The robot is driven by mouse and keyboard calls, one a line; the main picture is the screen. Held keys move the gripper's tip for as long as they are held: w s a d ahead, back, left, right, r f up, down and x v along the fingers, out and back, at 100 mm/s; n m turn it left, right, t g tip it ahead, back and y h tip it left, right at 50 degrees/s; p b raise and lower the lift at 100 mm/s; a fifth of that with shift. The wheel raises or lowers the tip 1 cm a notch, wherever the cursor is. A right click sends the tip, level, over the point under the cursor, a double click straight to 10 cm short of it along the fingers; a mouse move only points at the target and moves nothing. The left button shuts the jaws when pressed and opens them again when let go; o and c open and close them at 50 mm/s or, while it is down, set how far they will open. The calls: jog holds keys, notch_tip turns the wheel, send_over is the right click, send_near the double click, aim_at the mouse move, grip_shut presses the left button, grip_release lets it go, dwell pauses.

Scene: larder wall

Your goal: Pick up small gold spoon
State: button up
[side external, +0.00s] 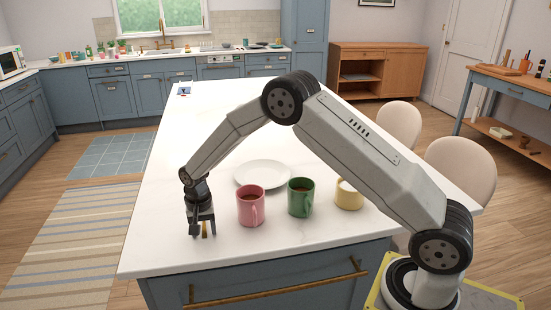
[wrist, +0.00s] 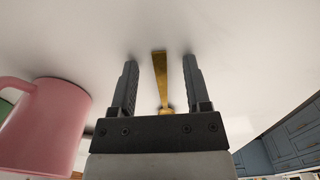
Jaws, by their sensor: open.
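The small gold spoon (wrist: 160,78) lies on the white countertop. In the wrist view it runs lengthwise between the two fingers of my gripper (wrist: 161,80), with a gap on each side. Its lower end is hidden behind the gripper body. In the side external view my gripper (side external: 203,231) points down close to the counter at its front left, and a bit of the gold spoon (side external: 205,230) shows between the fingers. My gripper is open and holds nothing.
A pink mug (side external: 251,206) stands just right of my gripper, with a green mug (side external: 301,197) and a yellow mug (side external: 348,195) further right. A white plate (side external: 262,173) lies behind them. The white countertop (side external: 165,190) is clear to the left, with its edge nearby.

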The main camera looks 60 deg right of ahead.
jog(key=shift+f, duration=0.1)
dwell(0.8)
grip_shut()
